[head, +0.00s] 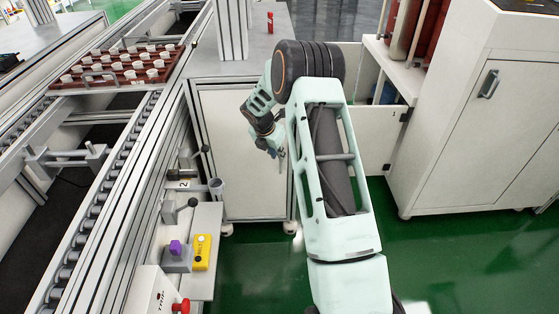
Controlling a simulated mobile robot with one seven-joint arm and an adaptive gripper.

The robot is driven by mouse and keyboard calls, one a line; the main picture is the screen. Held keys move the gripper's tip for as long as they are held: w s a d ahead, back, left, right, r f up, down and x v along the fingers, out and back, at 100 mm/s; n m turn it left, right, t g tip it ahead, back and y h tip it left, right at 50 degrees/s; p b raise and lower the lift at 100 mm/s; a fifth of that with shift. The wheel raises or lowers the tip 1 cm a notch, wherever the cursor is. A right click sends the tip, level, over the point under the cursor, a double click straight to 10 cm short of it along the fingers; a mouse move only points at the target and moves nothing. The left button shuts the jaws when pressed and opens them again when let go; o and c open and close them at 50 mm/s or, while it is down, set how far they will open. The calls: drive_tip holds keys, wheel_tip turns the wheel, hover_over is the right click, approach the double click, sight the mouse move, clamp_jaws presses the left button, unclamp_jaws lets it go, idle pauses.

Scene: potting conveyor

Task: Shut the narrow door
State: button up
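A white door panel (376,138) stands out to the left from the front edge of the shelf unit on the right, with dark hinges along its right edge. It looks like the narrow door, standing open. My arm hides its left part. My gripper (281,153) hangs left of my forearm, in front of the white front panel of the bench (243,125). In the picture it is apart from the door panel. Its fingers are small and partly turned away, so I cannot tell whether they are open or shut.
The conveyor (120,160) runs along the left, with a red tray of white cups (90,82). A control shelf with a yellow box (202,252) juts out front left. A white cabinet (480,130) with a handle stands right. Green floor is clear at lower right.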

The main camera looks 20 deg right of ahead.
drive_tip(key=v, duration=0.6)
drive_tip(key=shift+r, duration=0.1)
